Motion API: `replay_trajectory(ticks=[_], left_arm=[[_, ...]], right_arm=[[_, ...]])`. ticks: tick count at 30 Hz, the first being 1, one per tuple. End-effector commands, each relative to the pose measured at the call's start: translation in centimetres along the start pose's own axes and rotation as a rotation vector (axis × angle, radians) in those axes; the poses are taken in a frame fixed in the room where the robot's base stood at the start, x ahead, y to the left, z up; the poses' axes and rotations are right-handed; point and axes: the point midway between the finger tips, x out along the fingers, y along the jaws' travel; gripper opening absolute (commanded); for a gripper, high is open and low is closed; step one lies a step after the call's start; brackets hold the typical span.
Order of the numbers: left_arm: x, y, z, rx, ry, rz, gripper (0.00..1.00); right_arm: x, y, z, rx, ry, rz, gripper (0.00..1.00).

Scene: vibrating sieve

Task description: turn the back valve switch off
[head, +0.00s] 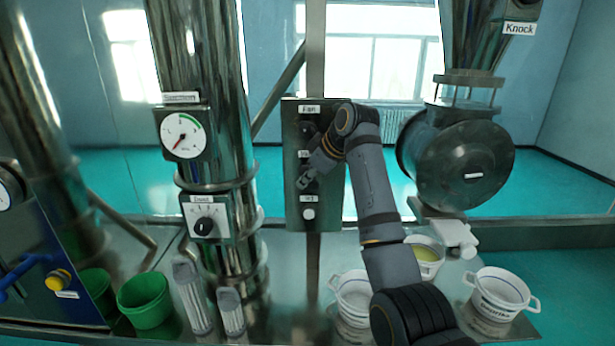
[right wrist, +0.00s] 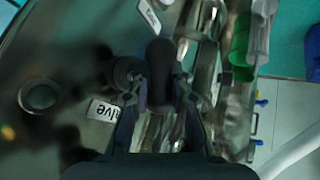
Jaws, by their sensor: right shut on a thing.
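A grey switch panel (head: 294,222) stands in the middle of the head view, with small white labels and several controls. My right gripper (head: 305,182) is at the panel's middle control, which it largely hides. In the right wrist view my right gripper (right wrist: 160,98) is shut on a dark switch knob (right wrist: 160,62), with a finger on each side of it. A label ending in "alve" (right wrist: 103,110) shows beside the left finger. I cannot read the knob's setting. My left gripper is not in view.
A dark upper knob (head: 308,128) and a pale lower button (head: 308,214) are close to the gripper. A steel column with a gauge (head: 183,135) stands to the left. White pots (head: 500,293) and a green bucket (head: 145,302) stand below.

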Motion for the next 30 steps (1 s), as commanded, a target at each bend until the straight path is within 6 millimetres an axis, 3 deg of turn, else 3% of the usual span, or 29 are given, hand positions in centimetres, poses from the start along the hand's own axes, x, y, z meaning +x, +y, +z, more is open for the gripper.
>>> replay_trajectory(ticks=[8, 9, 10, 20, 23, 30], left_arm=[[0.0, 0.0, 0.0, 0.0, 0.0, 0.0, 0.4], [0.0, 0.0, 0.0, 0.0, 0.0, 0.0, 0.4], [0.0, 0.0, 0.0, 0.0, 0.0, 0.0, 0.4], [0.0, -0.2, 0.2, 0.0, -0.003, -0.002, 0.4], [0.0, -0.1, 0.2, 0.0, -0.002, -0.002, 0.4], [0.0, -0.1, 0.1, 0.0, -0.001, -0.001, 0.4]], right_arm=[[-0.3, 0.2, -0.2, -0.002, 0.005, 0.008, 0.0], [-0.3, 0.2, -0.2, -0.002, 0.005, 0.008, 0.26], [-0.3, 0.2, -0.2, -0.002, 0.005, 0.008, 0.3], [-0.3, 0.1, -0.1, 0.0, 0.003, 0.004, 0.31], [-1.5, 0.2, -0.1, 0.0, 0.004, 0.006, 0.31], [-7.3, 0.2, -0.1, -0.001, 0.004, 0.009, 0.31]])
